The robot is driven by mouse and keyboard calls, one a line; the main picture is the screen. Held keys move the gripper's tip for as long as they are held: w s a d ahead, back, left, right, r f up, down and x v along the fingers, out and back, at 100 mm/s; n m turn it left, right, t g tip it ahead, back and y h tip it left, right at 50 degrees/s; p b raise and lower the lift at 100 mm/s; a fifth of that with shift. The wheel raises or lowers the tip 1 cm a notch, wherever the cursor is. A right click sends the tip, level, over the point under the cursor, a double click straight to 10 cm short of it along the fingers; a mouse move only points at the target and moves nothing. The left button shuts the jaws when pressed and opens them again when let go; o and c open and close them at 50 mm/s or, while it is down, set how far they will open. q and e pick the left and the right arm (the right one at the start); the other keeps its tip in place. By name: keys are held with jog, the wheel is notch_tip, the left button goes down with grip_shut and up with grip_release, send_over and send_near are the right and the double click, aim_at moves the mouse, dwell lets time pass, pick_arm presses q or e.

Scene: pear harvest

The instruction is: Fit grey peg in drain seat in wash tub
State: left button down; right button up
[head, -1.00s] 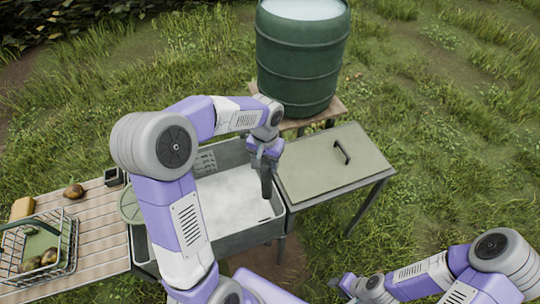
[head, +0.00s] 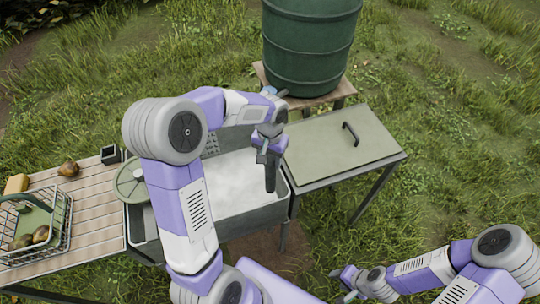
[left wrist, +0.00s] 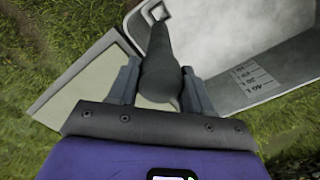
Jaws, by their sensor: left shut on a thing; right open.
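The grey peg (head: 270,178) is a dark, tapered rod held in my left gripper (head: 268,153), which is shut on it. It hangs roughly upright over the right end of the wash tub (head: 245,218). In the left wrist view the peg (left wrist: 158,60) sits between the two fingers (left wrist: 160,88), its narrow end toward a small pale square frame (left wrist: 153,12) in the tub's corner, perhaps the drain seat. I cannot tell whether the peg touches it. My right gripper (head: 348,281) is open and empty at lower right, away from the tub.
A green-topped side table (head: 335,150) with a dark handle adjoins the tub's right side. A green barrel (head: 310,50) stands behind. At left, a slatted bench (head: 95,215) holds a wire basket (head: 35,230) and a round green lid (head: 132,184) lies beside it.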

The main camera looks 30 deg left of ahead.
aim_at(270, 189)
pick_arm(q)
jog(key=shift+f+b, duration=5.45)
jog(key=shift+f, duration=2.4)
jog(key=shift+f+b, duration=0.75)
jog(key=shift+f, duration=0.2)
jog(key=shift+f+b, duration=0.65)
jog(key=shift+f, duration=0.3)
jog(key=shift+f+b, duration=0.3)
jog(key=shift+b, duration=0.05)
